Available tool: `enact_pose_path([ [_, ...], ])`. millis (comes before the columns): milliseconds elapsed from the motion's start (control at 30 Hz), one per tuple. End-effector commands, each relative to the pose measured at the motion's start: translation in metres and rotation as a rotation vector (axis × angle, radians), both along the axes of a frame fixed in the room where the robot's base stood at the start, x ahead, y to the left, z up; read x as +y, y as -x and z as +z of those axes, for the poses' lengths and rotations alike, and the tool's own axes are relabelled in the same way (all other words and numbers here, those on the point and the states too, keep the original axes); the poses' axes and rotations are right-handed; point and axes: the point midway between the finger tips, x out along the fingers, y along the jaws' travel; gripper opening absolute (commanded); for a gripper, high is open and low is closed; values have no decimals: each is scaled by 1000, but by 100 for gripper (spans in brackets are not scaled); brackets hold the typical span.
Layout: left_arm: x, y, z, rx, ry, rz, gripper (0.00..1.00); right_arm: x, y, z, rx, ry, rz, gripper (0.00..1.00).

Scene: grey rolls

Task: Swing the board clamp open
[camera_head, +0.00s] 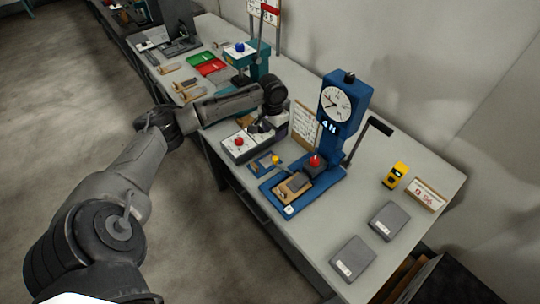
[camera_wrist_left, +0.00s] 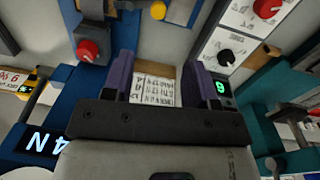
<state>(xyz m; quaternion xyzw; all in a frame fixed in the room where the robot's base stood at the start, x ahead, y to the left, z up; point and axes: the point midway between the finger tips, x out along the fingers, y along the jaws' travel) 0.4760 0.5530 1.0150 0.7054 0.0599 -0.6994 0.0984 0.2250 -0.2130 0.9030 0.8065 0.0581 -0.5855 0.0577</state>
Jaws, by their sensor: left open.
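A blue press stand (camera_head: 339,110) with a round dial stands on the bench. At its base, a brown board (camera_head: 293,187) lies in a blue fixture under dark clamp-like parts, with a red knob (camera_head: 314,161) beside it. I cannot tell clearly which part is the clamp or whether it is shut. The red knob (camera_wrist_left: 88,50) also shows at upper left in the wrist view. My left gripper (camera_head: 262,126) hangs behind and left of the fixture, apart from it. In the wrist view its purple fingers (camera_wrist_left: 160,88) are spread and empty. My right gripper is not in view.
A notice card (camera_head: 306,124) stands behind. Two grey boxes (camera_head: 389,221) and a yellow device (camera_head: 396,175) lie to the right, with clear bench between.

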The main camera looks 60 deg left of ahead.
Motion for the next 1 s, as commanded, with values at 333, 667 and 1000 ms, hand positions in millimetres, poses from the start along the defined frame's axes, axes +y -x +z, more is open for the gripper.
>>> enact_pose_path([
  [333,-2,1,-34,9,-2,55,53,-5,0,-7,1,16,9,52],
  [667,-5,-1,-95,6,-5,53,53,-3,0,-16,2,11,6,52],
  [1000,-7,-2,-132,4,-5,52,53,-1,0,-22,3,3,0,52],
])
